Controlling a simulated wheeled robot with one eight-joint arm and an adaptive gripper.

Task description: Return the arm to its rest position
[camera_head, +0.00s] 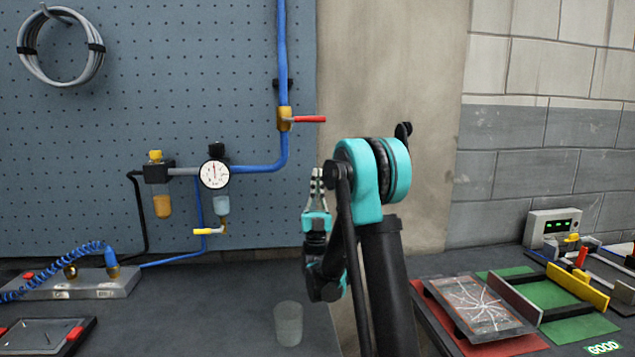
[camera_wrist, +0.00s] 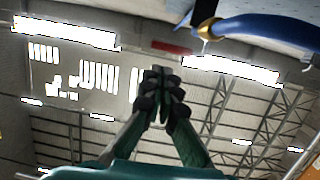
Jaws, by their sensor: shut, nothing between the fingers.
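My arm is folded in the middle of the head view, with teal and black links. My gripper (camera_head: 317,175) points upward there, to the left of the large teal joint, and its fingers are together. In the wrist view the gripper (camera_wrist: 161,92) also shows with its fingertips closed against each other and nothing between them. Behind it in that view are the ceiling lights and roof trusses, so the wrist camera faces up. The gripper is above the bench and apart from the objects on it.
A clear cup (camera_head: 288,324) stands on the dark bench below the gripper. A blue pegboard (camera_head: 100,130) behind carries a blue pipe (camera_head: 282,50), a red-handled valve (camera_head: 300,119) and a gauge (camera_head: 214,174). A cracked panel (camera_head: 475,305) lies on the right. The middle-left bench is mostly clear.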

